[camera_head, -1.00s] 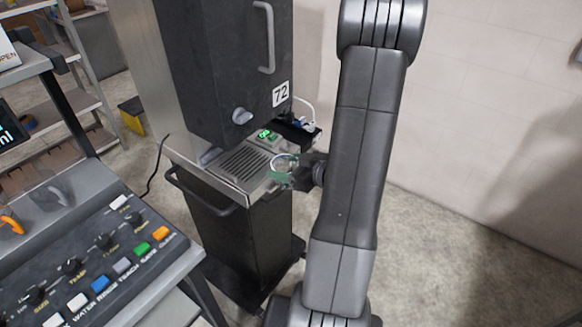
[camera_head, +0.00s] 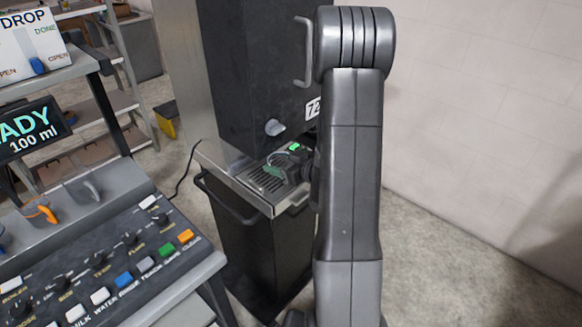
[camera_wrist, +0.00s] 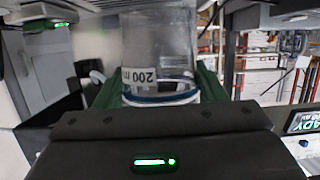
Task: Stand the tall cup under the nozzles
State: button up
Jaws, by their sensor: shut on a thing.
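A clear cup (camera_wrist: 158,45) with a white label reading "200 m" fills the middle of the wrist view. My gripper (camera_wrist: 155,90) is shut on it, with green finger pads on both sides. In the head view the cup's rim (camera_head: 279,157) shows over the slotted drip tray (camera_head: 247,184) of the black dispenser (camera_head: 250,75). My gripper (camera_head: 276,172) is there too, partly hidden by my arm. I cannot tell whether the cup touches the grate. The nozzles are not clearly visible.
Open floor lies at right.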

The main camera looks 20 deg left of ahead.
aim_at(273, 158)
jog(key=a, duration=0.1)
jog(key=w+a, duration=0.1)
jog(key=a, duration=0.2)
jog(key=shift+w+f, duration=0.1)
jog(key=shift+w, duration=0.2)
jog(key=shift+a+f+b, duration=0.1)
jog(key=shift+f+b, duration=0.4)
jog(key=shift+f, duration=0.25)
jog(key=shift+w+f+b, duration=0.1)
jog(key=shift+f+b, duration=0.2)
jog(key=shift+f+b, duration=0.6)
jog(key=shift+b, duration=0.1)
jog(key=o, duration=1.1)
jog(key=b+v, duration=0.1)
jog(key=v, duration=1.3)
jog(key=shift+b, duration=0.35)
jog(key=shift+w, duration=0.1)
